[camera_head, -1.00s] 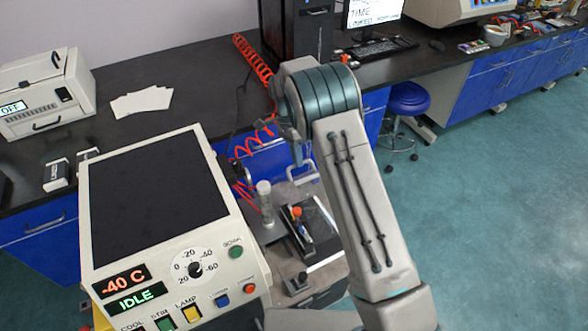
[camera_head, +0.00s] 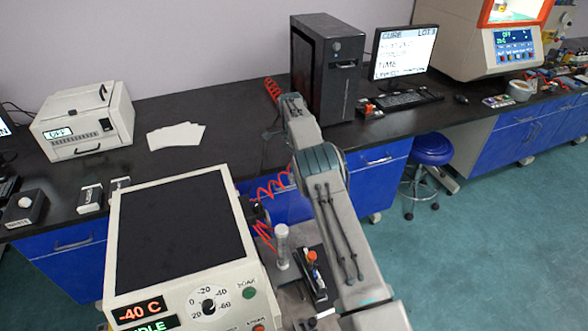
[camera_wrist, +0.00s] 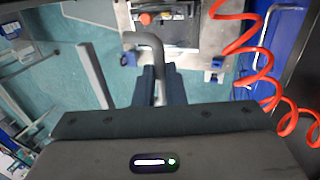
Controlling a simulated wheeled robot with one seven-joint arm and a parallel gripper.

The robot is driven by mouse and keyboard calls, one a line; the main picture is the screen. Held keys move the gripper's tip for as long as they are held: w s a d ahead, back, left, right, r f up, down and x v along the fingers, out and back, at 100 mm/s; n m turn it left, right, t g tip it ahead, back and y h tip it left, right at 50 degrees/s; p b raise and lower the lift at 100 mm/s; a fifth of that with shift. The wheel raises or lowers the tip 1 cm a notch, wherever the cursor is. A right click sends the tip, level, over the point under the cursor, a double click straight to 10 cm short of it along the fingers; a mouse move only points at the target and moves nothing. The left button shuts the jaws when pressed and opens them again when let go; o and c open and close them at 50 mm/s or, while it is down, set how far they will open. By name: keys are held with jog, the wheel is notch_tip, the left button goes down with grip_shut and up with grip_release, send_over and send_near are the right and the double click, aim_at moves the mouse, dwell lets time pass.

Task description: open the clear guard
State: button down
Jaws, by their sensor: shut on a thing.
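In the wrist view, my gripper (camera_wrist: 160,82) is shut on a grey bent bar handle (camera_wrist: 147,42). The handle curves up and left from between the fingers. A clear panel cannot be made out around it, so the guard's position is not plain. Beyond the handle is a metal fixture (camera_wrist: 185,33) with an orange knob (camera_wrist: 145,18). In the head view, the cream tester (camera_head: 185,285) with a dark top reads -40 C. A clear upright cylinder (camera_head: 282,247) stands at its right. My gripper's fingers cannot be made out there.
A red coiled hose (camera_head: 272,188) hangs beside my arm; it also runs close to the right of my gripper in the wrist view (camera_wrist: 262,80). The black bench (camera_head: 225,125) holds a computer tower (camera_head: 325,75) and a white printer-like box (camera_head: 85,120).

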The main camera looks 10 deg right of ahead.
jog(key=shift+w+f, duration=0.2)
jog(key=shift+f, duration=0.4)
jog(key=c, duration=1.5)
grip_release()
jog(key=shift+w+f, duration=0.15)
jog(key=s+d+r+b, duration=0.1)
jog(key=d+r, duration=0.2)
jog(key=s+d+r+b, duration=0.2)
jog(key=d+r, duration=0.2)
jog(key=s+d+r+b, duration=0.2)
jog(key=d+r, duration=0.1)
jog(key=r, duration=0.1)
jog(key=shift+d+r, duration=0.2)
jog(key=shift+d, duration=0.05)
